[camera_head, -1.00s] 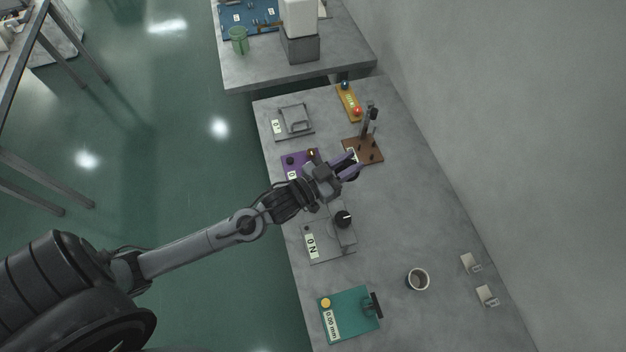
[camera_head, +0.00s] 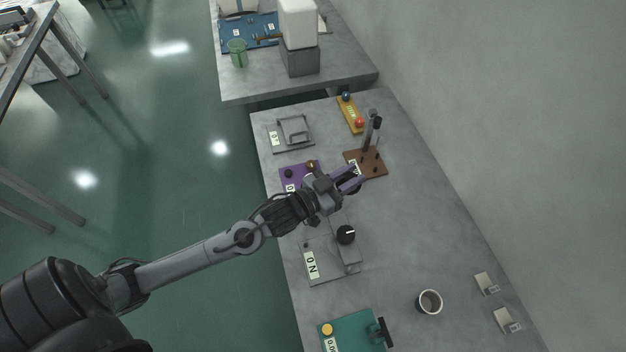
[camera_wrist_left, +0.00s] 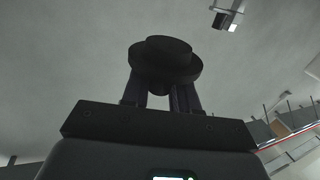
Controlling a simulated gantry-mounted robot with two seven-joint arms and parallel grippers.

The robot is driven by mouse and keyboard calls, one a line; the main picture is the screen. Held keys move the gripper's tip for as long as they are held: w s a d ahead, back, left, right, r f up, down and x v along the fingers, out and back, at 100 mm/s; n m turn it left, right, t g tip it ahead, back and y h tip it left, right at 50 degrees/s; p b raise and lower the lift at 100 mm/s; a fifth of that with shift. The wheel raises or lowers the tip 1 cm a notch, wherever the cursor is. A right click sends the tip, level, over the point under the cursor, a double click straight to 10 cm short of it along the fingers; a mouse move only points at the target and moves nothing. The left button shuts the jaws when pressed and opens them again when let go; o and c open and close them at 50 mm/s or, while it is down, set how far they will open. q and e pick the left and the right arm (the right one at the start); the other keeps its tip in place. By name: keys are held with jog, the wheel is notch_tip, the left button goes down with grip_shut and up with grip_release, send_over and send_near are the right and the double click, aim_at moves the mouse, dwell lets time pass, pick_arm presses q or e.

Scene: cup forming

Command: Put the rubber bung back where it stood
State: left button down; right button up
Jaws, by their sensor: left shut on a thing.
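My left gripper (camera_head: 350,184) is shut on the rubber bung, a black, round, stepped piece. The bung (camera_wrist_left: 165,58) shows clearly between the two fingers in the left wrist view. In the head view only a dark part of the bung (camera_head: 356,188) shows at the fingertips. The gripper is over the bench (camera_head: 415,220), near the front edge of the brown board (camera_head: 376,172) and right of the purple device (camera_head: 297,173). I cannot tell its height above the bench. My right gripper is not in view.
The brown board carries an upright post (camera_head: 371,130). A grey device with a black knob (camera_head: 346,234) lies nearer, then a cup (camera_head: 429,301) and a teal gauge (camera_head: 350,333). The bench right of the gripper is clear.

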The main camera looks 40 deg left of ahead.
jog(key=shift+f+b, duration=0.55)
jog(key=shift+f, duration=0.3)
pick_arm(q)
jog(key=a+f, duration=1)
jog(key=a, duration=0.1)
jog(key=shift+s+a+f, duration=0.1)
jog(key=shift+a+f, duration=0.1)
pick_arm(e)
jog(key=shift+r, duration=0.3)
pick_arm(q)
jog(key=shift+f, duration=0.15)
jog(key=shift+f, duration=0.1)
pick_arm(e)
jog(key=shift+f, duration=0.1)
pick_arm(q)
jog(key=c, duration=0.9)
grip_release()
jog(key=shift+o, duration=0.2)
